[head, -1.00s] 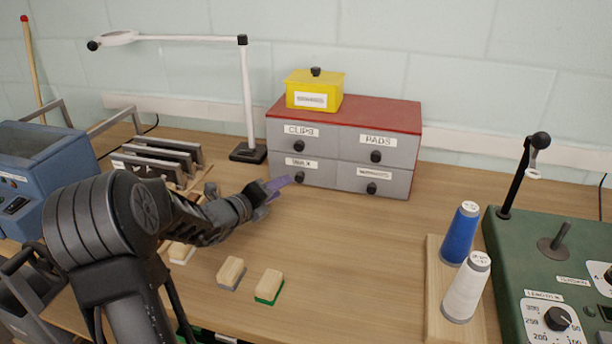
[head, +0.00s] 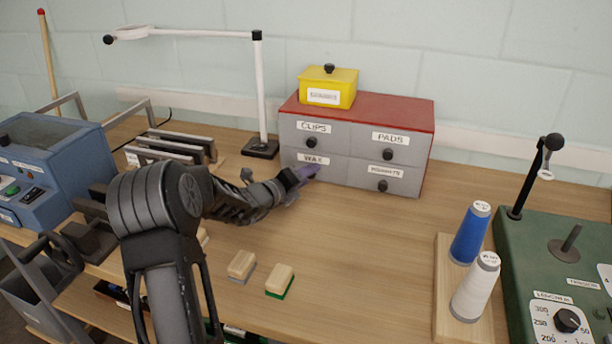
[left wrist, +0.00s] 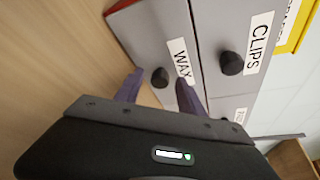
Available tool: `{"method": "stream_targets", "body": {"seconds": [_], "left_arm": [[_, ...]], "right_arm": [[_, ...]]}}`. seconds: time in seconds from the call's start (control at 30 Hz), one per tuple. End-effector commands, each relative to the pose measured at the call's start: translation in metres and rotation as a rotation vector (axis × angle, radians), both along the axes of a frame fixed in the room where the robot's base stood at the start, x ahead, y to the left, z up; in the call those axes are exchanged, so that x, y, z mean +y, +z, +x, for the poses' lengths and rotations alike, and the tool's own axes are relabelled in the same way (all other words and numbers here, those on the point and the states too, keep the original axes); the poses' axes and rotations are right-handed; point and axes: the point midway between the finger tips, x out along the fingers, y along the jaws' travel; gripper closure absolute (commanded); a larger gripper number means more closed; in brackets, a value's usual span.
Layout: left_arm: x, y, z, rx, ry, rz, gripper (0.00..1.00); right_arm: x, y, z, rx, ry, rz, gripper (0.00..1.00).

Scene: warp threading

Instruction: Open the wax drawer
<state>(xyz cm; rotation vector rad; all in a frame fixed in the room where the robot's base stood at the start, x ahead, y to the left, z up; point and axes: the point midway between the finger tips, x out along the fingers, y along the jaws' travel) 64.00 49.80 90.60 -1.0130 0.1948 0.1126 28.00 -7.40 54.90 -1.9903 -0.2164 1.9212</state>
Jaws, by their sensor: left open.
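The wax drawer (head: 302,166) is the lower left drawer of a grey cabinet with a red top (head: 385,119), and it is shut. Its label reads WAX, and the drawer also shows in the left wrist view (left wrist: 149,40). Its round black knob (left wrist: 160,78) lies between the two purple fingertips of my left gripper (left wrist: 157,88), which is open. In the head view my left gripper (head: 305,174) is at the drawer front and hides the knob. I cannot tell whether the fingers touch the knob. My right gripper is not in view.
A yellow box (head: 329,87) sits on the cabinet. A white lamp (head: 262,95) stands left of it. Blue and white thread cones (head: 470,233) and a green machine (head: 560,240) are at the right. The middle of the table is clear.

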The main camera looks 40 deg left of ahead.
Motion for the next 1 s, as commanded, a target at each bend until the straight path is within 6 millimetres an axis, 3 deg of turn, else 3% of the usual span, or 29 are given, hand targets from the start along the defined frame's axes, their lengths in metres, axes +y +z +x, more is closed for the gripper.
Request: {"method": "stream_targets", "body": {"seconds": [0.23,0.8,1.0], "left_arm": [[0.0003,0.0001,0.0007,-0.001,0.001,0.0,0.54],[0.0005,0.0,0.0003,-0.001,0.001,0.0,1.0],[0.0006,-0.0001,0.0003,0.0,0.001,0.0,1.0]], "right_arm": [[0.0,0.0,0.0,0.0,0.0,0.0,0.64],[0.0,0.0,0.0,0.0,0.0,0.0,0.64],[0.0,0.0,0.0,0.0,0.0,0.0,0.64]]}}
